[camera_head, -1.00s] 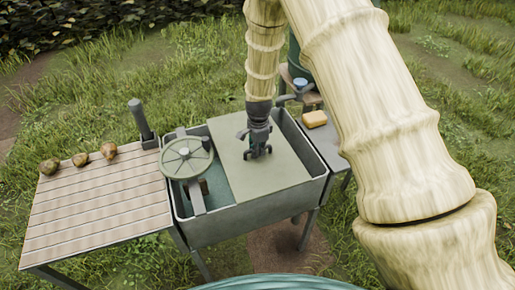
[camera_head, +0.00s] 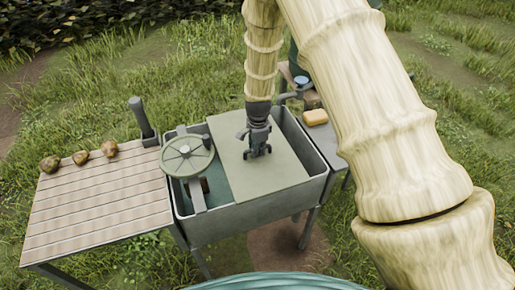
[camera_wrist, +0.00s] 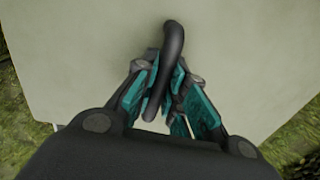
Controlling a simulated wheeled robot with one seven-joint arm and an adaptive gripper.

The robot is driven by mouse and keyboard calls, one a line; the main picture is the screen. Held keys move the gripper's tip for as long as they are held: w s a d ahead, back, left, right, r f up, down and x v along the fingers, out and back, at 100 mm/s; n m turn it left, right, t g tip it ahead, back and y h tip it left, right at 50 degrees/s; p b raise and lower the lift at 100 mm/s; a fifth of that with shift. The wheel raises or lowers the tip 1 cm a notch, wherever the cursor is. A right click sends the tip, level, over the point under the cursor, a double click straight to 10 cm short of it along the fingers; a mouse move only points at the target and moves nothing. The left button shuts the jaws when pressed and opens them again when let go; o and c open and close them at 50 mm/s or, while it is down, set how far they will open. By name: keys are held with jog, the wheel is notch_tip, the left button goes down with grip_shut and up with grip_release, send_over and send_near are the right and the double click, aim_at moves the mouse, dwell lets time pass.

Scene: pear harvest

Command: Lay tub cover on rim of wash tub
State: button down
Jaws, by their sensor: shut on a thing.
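The tub cover (camera_head: 236,172) is a flat pale green-grey panel over the middle and right of the wash tub (camera_head: 262,212). The cover also fills most of the wrist view (camera_wrist: 235,60). My gripper (camera_head: 258,152) points down at the cover, and in the wrist view (camera_wrist: 163,100) its teal-padded fingers are shut around the cover's dark curved handle (camera_wrist: 173,45). The cover's near edge appears close to the tub's front rim; I cannot tell whether it touches. Tub water shows at the left, and a strip of the tub's inside is open at the right.
A round spoked wheel (camera_head: 187,156) sits on a bar across the tub's left part. A slatted table (camera_head: 98,205) at the left holds several pears (camera_head: 80,158), with a dark post (camera_head: 141,120) at its back corner. A yellow sponge-like block (camera_head: 315,117) lies on a right-hand shelf.

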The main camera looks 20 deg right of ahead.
jog(key=c, duration=1.4)
grip_release()
